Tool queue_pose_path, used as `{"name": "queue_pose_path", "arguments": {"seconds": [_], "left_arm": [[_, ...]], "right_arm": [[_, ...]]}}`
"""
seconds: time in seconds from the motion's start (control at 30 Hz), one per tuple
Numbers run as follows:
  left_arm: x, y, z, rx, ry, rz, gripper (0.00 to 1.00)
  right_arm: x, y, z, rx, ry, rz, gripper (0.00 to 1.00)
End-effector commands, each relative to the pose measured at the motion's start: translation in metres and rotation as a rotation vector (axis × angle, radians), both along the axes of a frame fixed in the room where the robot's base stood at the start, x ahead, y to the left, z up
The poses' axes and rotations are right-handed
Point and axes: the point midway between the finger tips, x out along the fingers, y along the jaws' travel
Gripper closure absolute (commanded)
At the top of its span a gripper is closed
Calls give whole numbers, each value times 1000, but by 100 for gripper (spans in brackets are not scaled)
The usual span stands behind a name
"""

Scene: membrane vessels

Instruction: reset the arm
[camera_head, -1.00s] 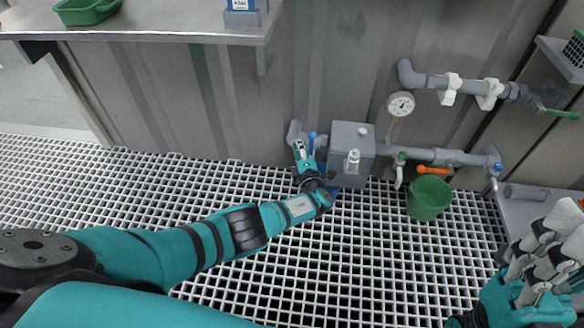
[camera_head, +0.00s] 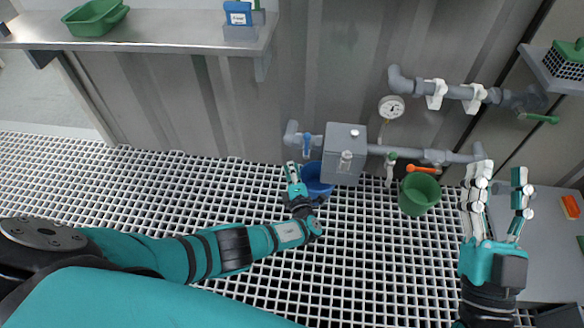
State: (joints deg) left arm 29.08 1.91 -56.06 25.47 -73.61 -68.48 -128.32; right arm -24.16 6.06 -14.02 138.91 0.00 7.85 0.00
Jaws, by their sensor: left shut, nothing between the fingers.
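My left arm reaches in from the left. Its gripper (camera_head: 294,176) is shut and empty, low in front of the pipework and just left of a blue bucket (camera_head: 316,180). A blue-handled valve (camera_head: 307,143) sits on the pipe above it. My right gripper (camera_head: 498,205) is at the right, pointing up the picture. Its white-tipped fingers are spread apart with nothing seen between them.
A grey box (camera_head: 343,155) is fitted on the pipe, with a gauge (camera_head: 391,107) above. A green bucket (camera_head: 419,194) stands on the grating, below an orange-handled valve (camera_head: 423,169). A metal shelf (camera_head: 180,34) holds a green tray (camera_head: 95,17). The grating at left is clear.

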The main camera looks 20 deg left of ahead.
Motion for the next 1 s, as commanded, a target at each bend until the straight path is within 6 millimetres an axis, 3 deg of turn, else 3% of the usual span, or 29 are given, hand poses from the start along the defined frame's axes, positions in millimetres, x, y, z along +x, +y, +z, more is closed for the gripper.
{"name": "queue_pose_path", "arguments": {"seconds": [0.27,0.37,0.47,0.6,0.67,0.77,0.87,0.97,1.0], "left_arm": [[-4,-3,-1,-5,0,-1,100],[-9,-12,-11,-101,-3,-3,100],[-22,-41,-36,-385,-25,5,100],[-51,-112,-66,-1063,-105,85,100],[-62,-145,-63,-1387,-157,147,100],[-76,-192,-37,-1906,-257,270,100],[-84,-222,16,-2413,-364,405,100],[-92,-232,89,-2907,-453,535,100],[-96,-230,120,3020,466,-566,100]], "right_arm": [[4,0,-7,-12,42,-3,60],[4,0,-6,-12,40,-3,60],[4,0,-6,-12,40,-2,60],[4,0,-6,-12,39,-2,60],[4,0,-6,-12,39,-2,60],[4,0,-6,-12,38,-2,60],[4,0,-6,-12,38,-2,60],[4,0,-6,-12,38,-2,60],[4,0,-6,-12,38,-2,60]]}}
